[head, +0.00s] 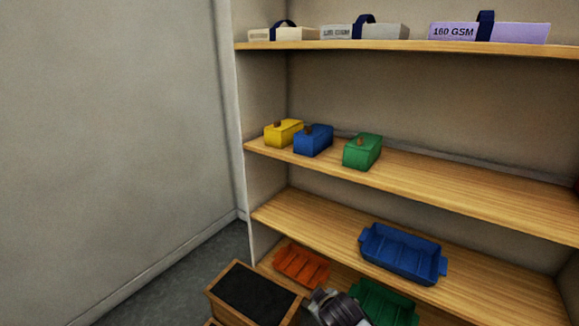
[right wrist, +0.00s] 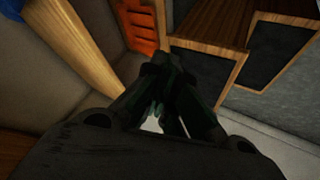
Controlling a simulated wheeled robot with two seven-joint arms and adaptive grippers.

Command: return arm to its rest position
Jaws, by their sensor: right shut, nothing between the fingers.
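My right gripper (right wrist: 170,75) is shut with nothing between its fingers in the right wrist view. It hangs in front of the lower shelves, close to the wooden box with dark panels (right wrist: 207,18) and an orange tray (right wrist: 136,22). In the head view a grey part of my arm shows at the bottom edge, between the wooden box (head: 210,289) and a green tray (head: 385,302); the fingertips cannot be made out there. My left gripper is not in view.
A blue tray (head: 402,255) stands on the lower shelf, with the orange tray (head: 302,264) below left. Yellow (head: 284,132), blue (head: 313,140) and green (head: 362,151) boxes stand on the middle shelf. Banded paper packs (head: 365,31) lie on top. The floor (head: 180,290) at left is clear.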

